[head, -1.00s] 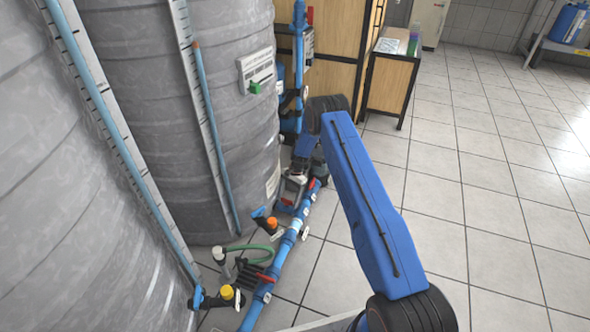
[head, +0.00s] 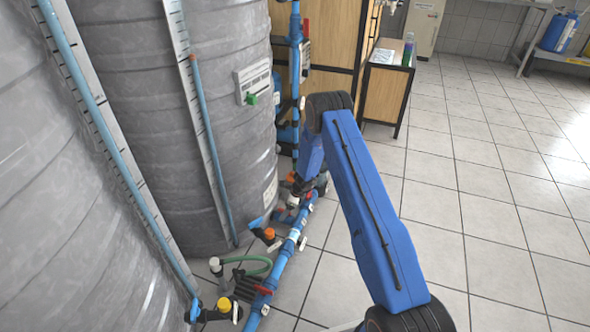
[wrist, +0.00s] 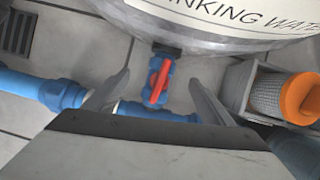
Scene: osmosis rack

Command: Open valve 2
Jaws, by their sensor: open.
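In the wrist view a blue valve (wrist: 152,98) with a red handle (wrist: 160,80) sits on a short blue pipe at the foot of a tank. My gripper (wrist: 159,77) is open, with one grey finger on each side of this valve. The red handle lies between the fingertips, running roughly along the short pipe. Gaps show between fingers and handle, and I see no contact. No number shows on the valve, so I cannot tell whether it is valve 2. In the head view my arm reaches down beside the second tank and hides this valve.
The tank (wrist: 230,22) bears a "DRINKING WATER" label. A blue pipe (wrist: 30,88) runs along the floor. An orange-ended filter cartridge (wrist: 302,97) lies close on the right. Tiled floor on the right is clear.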

